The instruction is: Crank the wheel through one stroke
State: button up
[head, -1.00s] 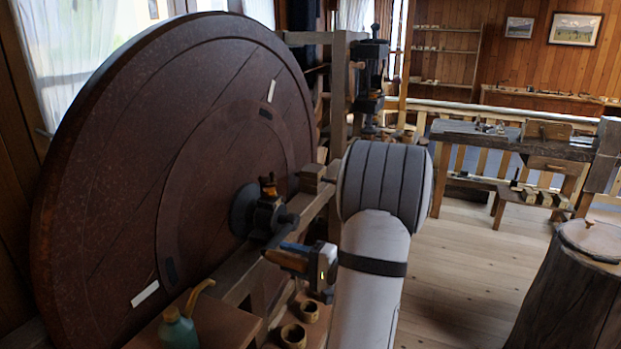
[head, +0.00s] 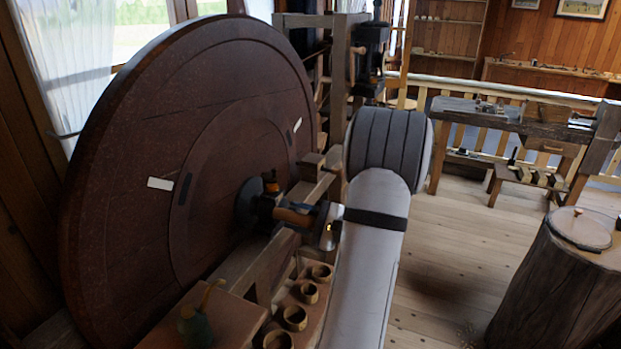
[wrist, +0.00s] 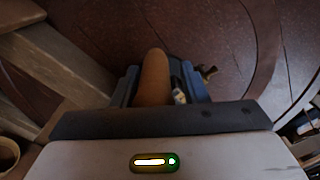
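The wheel (head: 140,130) is a large dark brown upright disc with white and dark marks, filling the left of the head view; its face also shows in the wrist view (wrist: 235,40). A dark crank with a rounded wooden handle (head: 292,216) sits at its hub (head: 248,203). My gripper (head: 312,220) is at the handle, in front of the hub. In the wrist view the handle (wrist: 152,78) stands between the blue fingers, and my gripper (wrist: 160,88) looks shut on it. The contact on the handle's right side is partly hidden.
A wooden frame beam (head: 240,272) runs close below the hub. A stump (head: 560,280) is at right, a workbench (head: 520,125) behind. The floor between is clear.

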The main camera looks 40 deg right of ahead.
jog(key=w+d+r+m+p, duration=0.2)
jog(key=d+r+m+p, duration=0.2)
jog(key=d+m, duration=0.2)
jog(key=shift+w+d+r+m+p, duration=0.35)
jog(key=shift+r+m, duration=0.05)
jog(key=shift+a+f, duration=0.1)
jog(key=shift+f, duration=0.15)
dwell(0.5)
jog(key=b+v, duration=0.1)
jog(key=v, duration=1)
dwell(1.1)
